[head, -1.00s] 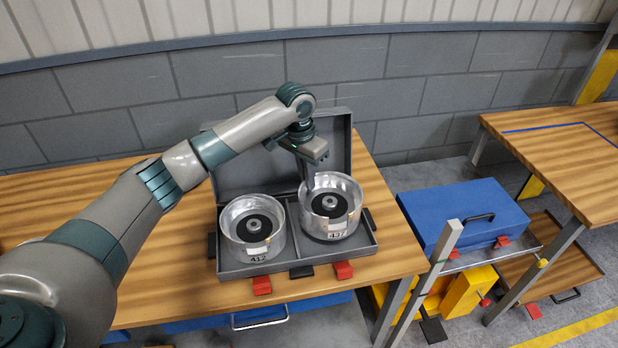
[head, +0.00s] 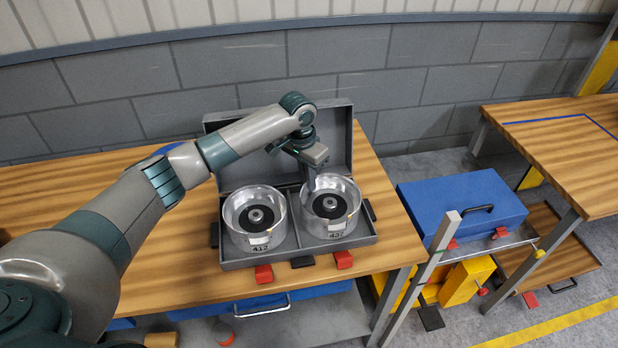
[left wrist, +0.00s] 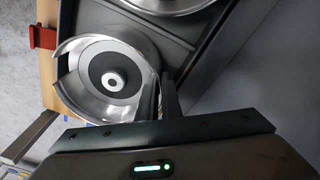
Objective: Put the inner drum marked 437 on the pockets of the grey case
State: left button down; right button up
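The inner drum marked 437 (head: 337,222) is a silver open-topped drum with a dark ring and pale hub. It sits upright, low in the right half of the open grey case (head: 245,264). Its underside and the pocket beneath are hidden. My left gripper (head: 311,187) points down at the drum's back left wall and appears shut on that wall. In the left wrist view the fingers (left wrist: 168,97) are at the wall of the drum (left wrist: 84,96). My right gripper is not in view.
A similar drum marked 412 (head: 240,237) fills the left half of the case. The raised lid (head: 338,130) stands behind. Red latches (head: 264,274) project at the front. The wooden table (head: 400,255) is clear to the right. A blue case (head: 460,205) stands beyond it.

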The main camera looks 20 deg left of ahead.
pick_arm(q)
jog(key=shift+w+r, duration=0.1)
jog(key=shift+r, duration=0.15)
jog(key=c, duration=2.2)
grip_release()
jog(key=shift+f, duration=0.3)
jog(key=shift+o, duration=1.3)
jog(key=shift+s+r, duration=0.15)
jog(key=shift+s, duration=0.05)
notch_tip(320, 180, up, 12)
jog(key=s+b, duration=0.1)
jog(key=b, duration=0.2)
jog(key=shift+a, duration=0.45)
